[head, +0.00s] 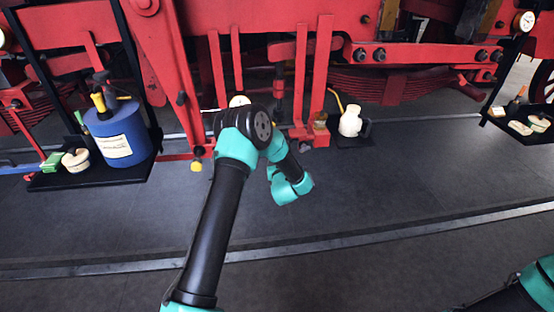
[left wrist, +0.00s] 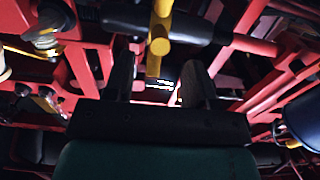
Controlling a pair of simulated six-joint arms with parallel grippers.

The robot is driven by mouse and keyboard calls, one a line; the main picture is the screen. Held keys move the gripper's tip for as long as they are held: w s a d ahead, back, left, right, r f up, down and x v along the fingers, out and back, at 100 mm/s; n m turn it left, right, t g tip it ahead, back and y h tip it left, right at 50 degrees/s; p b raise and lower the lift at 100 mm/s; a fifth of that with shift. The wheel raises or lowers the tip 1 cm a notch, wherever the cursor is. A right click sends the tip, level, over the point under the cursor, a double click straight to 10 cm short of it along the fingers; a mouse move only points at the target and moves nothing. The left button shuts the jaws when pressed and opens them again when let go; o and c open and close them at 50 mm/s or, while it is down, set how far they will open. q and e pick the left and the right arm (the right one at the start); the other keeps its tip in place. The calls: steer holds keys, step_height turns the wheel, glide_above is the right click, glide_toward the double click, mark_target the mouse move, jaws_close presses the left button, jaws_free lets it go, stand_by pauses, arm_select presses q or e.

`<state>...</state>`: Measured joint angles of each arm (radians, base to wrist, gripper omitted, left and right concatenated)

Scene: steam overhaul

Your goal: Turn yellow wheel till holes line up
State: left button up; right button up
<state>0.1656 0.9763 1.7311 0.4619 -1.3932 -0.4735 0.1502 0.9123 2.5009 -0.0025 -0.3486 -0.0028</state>
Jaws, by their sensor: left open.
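In the left wrist view a yellow bar (left wrist: 161,27) comes down from the top edge, with a rounded yellow end near the middle. I cannot make out a full wheel rim or any holes. My left gripper (left wrist: 158,66) is open, its two dark fingers standing apart. The end of the yellow bar shows between the fingertips; I cannot tell whether it is inside the jaws or beyond them. In the head view the left gripper is hidden behind my own arm. A small yellow knob (head: 196,165) hangs on the red frame left of that arm. My right gripper is outside both views.
Red frame beams and rods crowd around the gripper. A blue can (head: 121,132) stands on a black tray (head: 90,179) at left. A cream oil can (head: 350,121) sits on a small dark mat. Another tray (head: 518,127) is at far right. The grey floor in front is clear.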

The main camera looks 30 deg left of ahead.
arm_select(q)
steer(key=shift+w+a, duration=0.1)
steer(key=shift+x, duration=2.9)
jaws_close()
steer(key=shift+r, duration=0.1)
steer(key=shift+r, duration=1.35)
